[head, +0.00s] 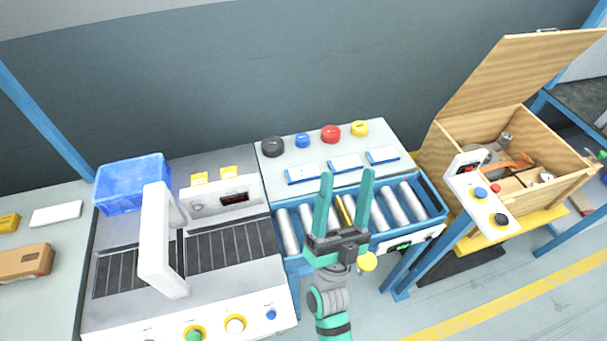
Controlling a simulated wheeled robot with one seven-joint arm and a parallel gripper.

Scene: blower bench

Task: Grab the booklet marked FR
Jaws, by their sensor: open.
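Three white booklets with blue edges lie in a row on the pale grey shelf (280,183) behind the roller conveyor: a left one (303,173), a middle one (346,163) and a right one (382,155). Their markings are too small to read, so I cannot tell which is FR. My gripper (346,174) is open, with its two teal fingers pointing toward the shelf. In the picture its fingertips lie just below the middle and right booklets. Nothing is visibly held. A thin yellow thing (346,207) shows between the fingers; I cannot tell what it is.
Black (272,147), blue (302,140), red (331,134) and yellow (360,129) rolls stand behind the booklets. A blue-framed roller conveyor (433,207) lies in front. A machine with an upright white panel (157,240) stands left; an open wooden crate (567,181) stands right.

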